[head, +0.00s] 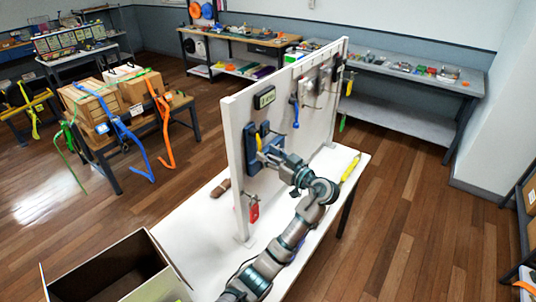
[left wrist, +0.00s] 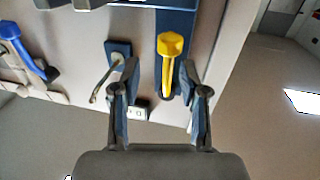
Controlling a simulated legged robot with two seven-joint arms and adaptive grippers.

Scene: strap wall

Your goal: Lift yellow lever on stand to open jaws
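The yellow lever (left wrist: 170,60) has a thick faceted yellow head and hangs along a dark blue plate (left wrist: 178,22) on the panel in the left wrist view. In the head view the lever (head: 258,141) is a small yellow piece by the blue fixture (head: 249,142) on the white upright panel. My left gripper (left wrist: 158,82) is open, with one finger on each side of the lever and a gap visible on both sides. In the head view it (head: 266,158) is at the fixture, partly hiding it. The jaws cannot be made out. My right gripper is not in view.
A display (head: 264,97) is mounted above the fixture. A red tag (head: 254,210) hangs low on the panel. A yellow-handled tool (head: 350,168) lies on the white table (head: 205,238). An open box (head: 107,272) stands front left. A blue-handled item (left wrist: 22,48) hangs beside the lever.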

